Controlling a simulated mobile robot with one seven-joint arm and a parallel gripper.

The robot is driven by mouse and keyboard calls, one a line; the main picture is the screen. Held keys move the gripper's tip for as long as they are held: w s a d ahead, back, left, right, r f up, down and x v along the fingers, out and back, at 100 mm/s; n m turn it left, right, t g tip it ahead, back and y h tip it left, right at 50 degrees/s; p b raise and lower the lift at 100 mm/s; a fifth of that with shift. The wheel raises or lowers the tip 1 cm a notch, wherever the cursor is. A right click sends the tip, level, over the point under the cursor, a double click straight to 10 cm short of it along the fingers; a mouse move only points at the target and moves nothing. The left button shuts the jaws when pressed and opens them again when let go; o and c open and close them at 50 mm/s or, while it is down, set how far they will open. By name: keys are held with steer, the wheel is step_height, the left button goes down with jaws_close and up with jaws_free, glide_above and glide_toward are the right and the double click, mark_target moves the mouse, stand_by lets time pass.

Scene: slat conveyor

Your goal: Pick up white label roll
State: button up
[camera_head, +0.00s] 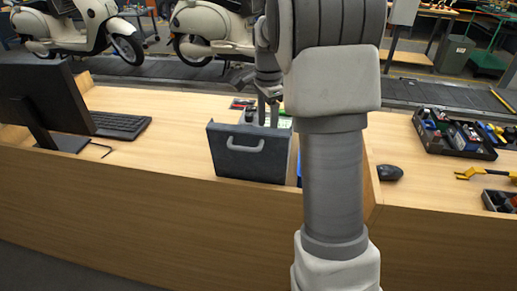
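I cannot make out a white label roll for certain in this view. A dark grey box with a pale handle (258,146) stands on the wooden counter, its top open. My gripper (269,115) is over the box and points down, with its fingers at or just inside the opening. The fingertips are small and partly hidden by the box's front wall, so I cannot tell if anything is between them. A small grey item (249,116) shows at the box's rim, left of the fingers. My arm covers the area right of the box.
A monitor (40,95) and keyboard (118,125) stand on the left of the counter (150,165). A black mouse (389,172), a parts tray (456,150) and a yellow tool (485,173) lie on the right. Scooters (90,25) stand on the conveyor behind.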

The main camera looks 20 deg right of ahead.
step_height(320, 180, down, 10)
steer(key=shift+s+a+f+p, duration=0.1)
steer(key=shift+s+f+p, duration=0.05)
steer(key=shift+f+p, duration=0.15)
steer(key=shift+c, duration=0.3)
steer(key=shift+r, duration=0.1)
jaws_close()
stand_by(1.2)
